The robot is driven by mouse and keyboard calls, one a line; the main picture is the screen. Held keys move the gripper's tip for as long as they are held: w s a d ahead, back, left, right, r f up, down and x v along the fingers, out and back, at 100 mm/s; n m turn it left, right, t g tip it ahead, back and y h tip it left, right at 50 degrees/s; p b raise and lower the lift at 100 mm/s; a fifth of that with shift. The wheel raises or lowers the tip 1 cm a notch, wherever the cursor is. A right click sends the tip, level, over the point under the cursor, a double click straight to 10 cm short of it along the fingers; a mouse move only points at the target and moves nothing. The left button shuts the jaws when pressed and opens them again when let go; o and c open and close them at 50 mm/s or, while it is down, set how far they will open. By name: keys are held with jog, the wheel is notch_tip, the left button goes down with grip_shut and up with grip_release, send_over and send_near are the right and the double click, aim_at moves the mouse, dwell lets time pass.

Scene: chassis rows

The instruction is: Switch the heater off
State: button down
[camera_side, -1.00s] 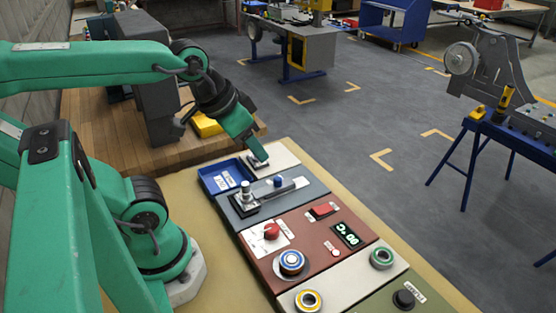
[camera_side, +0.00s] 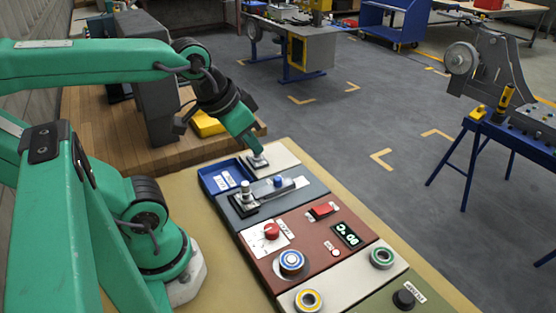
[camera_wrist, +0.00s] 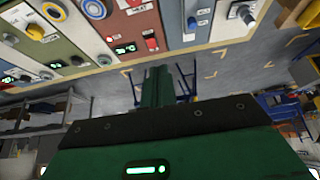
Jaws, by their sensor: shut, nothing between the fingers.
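The heater is probably the red panel (camera_side: 300,222), judging by its degree display (camera_side: 347,234); its label is too small to read. The rocker (camera_wrist: 151,42) and the lit display (camera_wrist: 125,47) also show in the wrist view. In the side view my gripper (camera_side: 258,151) is shut and empty, low over the far pale panel (camera_side: 281,157), just above a small square-based control (camera_side: 257,161). I cannot tell whether it touches it.
A grey-blue panel (camera_side: 305,198) with a lever and posts lies between the gripper and the red panel. A blue tray (camera_side: 222,178) sits at the row's left.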

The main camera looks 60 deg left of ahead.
jog(key=shift+w+g, duration=0.7)
jog(key=shift+w, duration=0.7)
jog(key=g, duration=0.5)
send_over(317, 209)
jog(key=w, duration=0.2)
notch_tip(317, 209, down, 5)
jog(key=shift+w+f+g, duration=0.35)
jog(key=shift+f+g, duration=0.05)
jog(key=shift+f, duration=0.1)
jog(key=shift+f, duration=0.1)
jog(key=f, duration=0.4)
jog(key=s+f, duration=0.1)
jog(key=f, duration=0.4)
jog(key=s+f, duration=0.1)
jog(key=f, duration=0.3)
jog(key=shift+f, duration=0.35)
